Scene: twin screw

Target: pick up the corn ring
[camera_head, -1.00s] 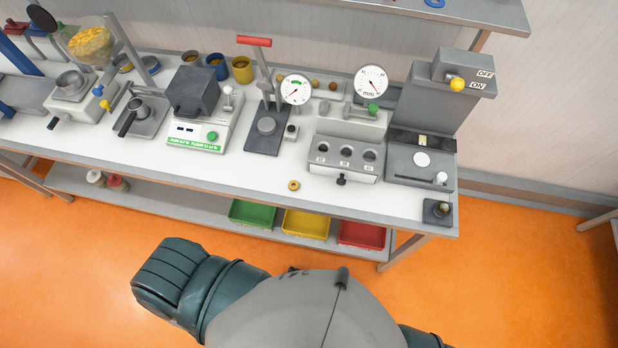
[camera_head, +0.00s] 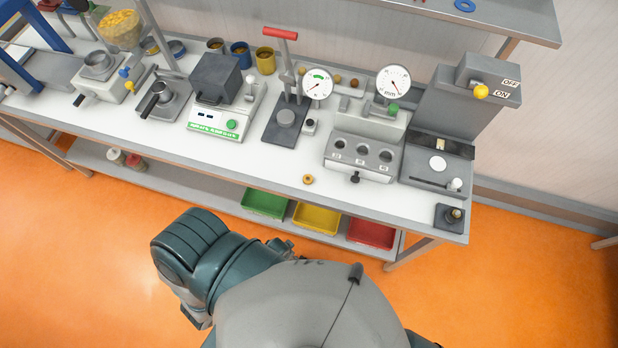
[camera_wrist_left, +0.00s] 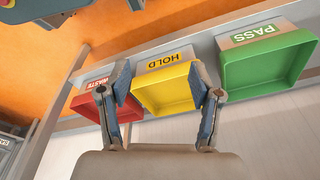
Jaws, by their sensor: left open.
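The corn ring (camera_head: 308,179) is a small golden-yellow ring lying on the white bench top near its front edge, in the head view. It does not show in the left wrist view. My left gripper (camera_wrist_left: 165,85) is open and empty in the left wrist view, its two fingers apart in front of the bins. In the head view my left arm is below the bench front, apart from the ring, and its gripper is mostly hidden. My right gripper is not in view.
Under the bench sit a green PASS bin (camera_head: 265,202), a yellow HOLD bin (camera_head: 316,217) and a red WASTE bin (camera_head: 371,233). Behind the ring stand a red-handled press (camera_head: 286,118) and a three-hole gauge block (camera_head: 362,153). Bench top around the ring is clear.

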